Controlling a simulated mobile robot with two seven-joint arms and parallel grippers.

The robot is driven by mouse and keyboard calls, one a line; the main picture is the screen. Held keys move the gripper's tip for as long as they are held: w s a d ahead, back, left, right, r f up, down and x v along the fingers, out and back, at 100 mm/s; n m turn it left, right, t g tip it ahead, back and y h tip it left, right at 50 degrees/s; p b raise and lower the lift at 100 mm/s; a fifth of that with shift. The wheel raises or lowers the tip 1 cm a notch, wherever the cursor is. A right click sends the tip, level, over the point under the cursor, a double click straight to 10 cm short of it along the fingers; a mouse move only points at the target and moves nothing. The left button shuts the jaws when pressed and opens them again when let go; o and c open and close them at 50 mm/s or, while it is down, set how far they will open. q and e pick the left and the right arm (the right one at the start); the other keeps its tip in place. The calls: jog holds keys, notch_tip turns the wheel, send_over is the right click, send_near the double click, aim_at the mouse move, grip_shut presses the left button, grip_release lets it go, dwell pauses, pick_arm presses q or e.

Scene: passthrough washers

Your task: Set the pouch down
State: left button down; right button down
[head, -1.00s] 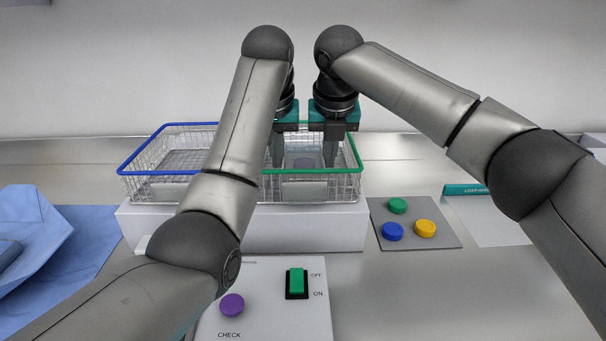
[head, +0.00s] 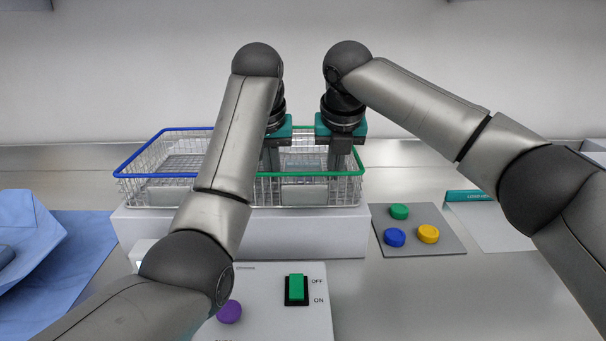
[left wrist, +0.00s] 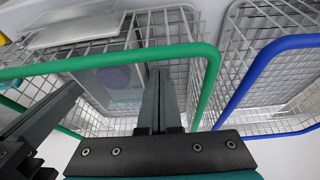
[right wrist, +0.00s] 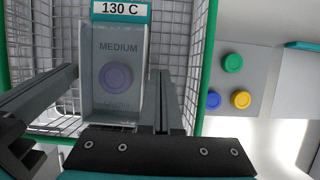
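The clear pouch (right wrist: 115,62), marked MEDIUM with a "130 C" tag and a purple disc, lies in the green-rimmed basket (head: 361,160) in the right wrist view. Its purple disc also shows in the left wrist view (left wrist: 113,75). In the head view it is hard to make out. My left gripper (left wrist: 117,85) is open, fingers apart, over the left part of this basket. My right gripper (right wrist: 115,75) is open over its right part, with the pouch seen between and beyond its fingers. I see neither gripper pinching the pouch.
A blue-rimmed basket (head: 155,175) adjoins on the left. Both baskets stand on a white block (head: 300,232). A grey plate (head: 420,243) with green, blue and yellow buttons lies right. A panel with a green switch (head: 296,288) is in front; blue cloth (head: 75,260) lies left.

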pick_arm(q)
jog(key=c, duration=1.5)
grip_release()
jog(key=shift+a, duration=0.3)
pick_arm(e)
jog(key=shift+d, duration=0.35)
pick_arm(q)
jog(key=o, duration=0.4)
jog(key=shift+a, duration=0.2)
pick_arm(e)
jog(key=shift+w+d, duration=0.1)
jog(key=shift+d, duration=0.1)
jog(key=c, duration=1.1)
grip_release()
jog(key=shift+d, duration=0.1)
pick_arm(q)
notch_tip(320, 180, up, 10)
jog(key=shift+f, duration=0.1)
pick_arm(e)
jog(key=v, duration=1.2)
